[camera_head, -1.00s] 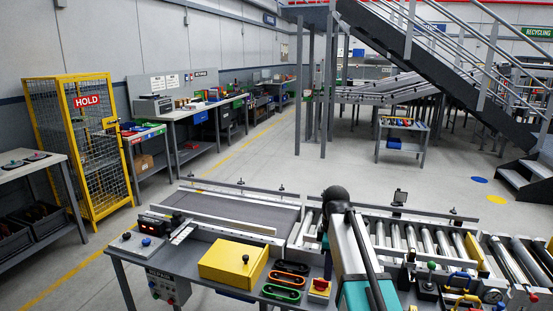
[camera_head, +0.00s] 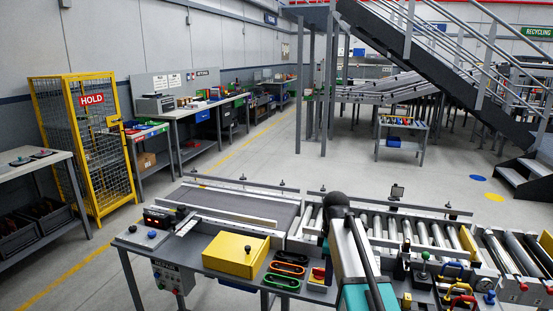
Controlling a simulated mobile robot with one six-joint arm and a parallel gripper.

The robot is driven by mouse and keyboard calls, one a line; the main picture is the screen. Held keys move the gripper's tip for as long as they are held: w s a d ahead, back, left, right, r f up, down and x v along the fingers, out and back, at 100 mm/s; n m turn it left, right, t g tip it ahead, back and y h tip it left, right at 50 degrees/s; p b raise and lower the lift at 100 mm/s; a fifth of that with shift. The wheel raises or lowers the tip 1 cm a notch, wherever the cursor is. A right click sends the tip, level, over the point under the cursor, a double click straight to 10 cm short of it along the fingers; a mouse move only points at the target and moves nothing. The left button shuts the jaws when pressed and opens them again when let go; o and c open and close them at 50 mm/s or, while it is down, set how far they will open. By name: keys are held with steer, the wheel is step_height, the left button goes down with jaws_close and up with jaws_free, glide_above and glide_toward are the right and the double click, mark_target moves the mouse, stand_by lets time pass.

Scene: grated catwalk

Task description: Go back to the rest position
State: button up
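My arm rises from the bottom edge of the head view, right of centre, in front of the roller conveyor. Its dark rounded upper end stands over the conveyor's near edge. My gripper is not visible in this view, so I cannot see whether it is open or holds anything.
The workbench (camera_head: 205,257) holds a yellow box (camera_head: 236,255), colored handles (camera_head: 286,268) and a red-and-yellow switch (camera_head: 318,276). Behind it runs the roller conveyor (camera_head: 425,232). A yellow HOLD cage (camera_head: 90,150) stands left. Stairs (camera_head: 440,75) rise at right. The floor (camera_head: 270,155) beyond is open.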

steer(key=s+f+g, duration=0.2)
steer(key=s+f, duration=0.4)
steer(key=f, duration=0.3)
steer(key=s+f+m+g, duration=0.1)
steer(key=s+f, duration=0.5)
steer(key=f, duration=0.4)
steer(key=s+f+g, duration=0.2)
steer(key=s+f, duration=0.3)
steer(key=f, duration=0.4)
steer(key=s+f+m, duration=0.6)
steer(key=s+f, duration=0.2)
steer(key=s, duration=0.4)
steer(key=s+f+m, duration=0.7)
steer(key=s+f, duration=0.2)
steer(key=s, duration=0.3)
steer(key=shift+s, duration=0.3)
steer(key=shift+o, duration=0.4)
steer(key=shift+s, duration=0.1)
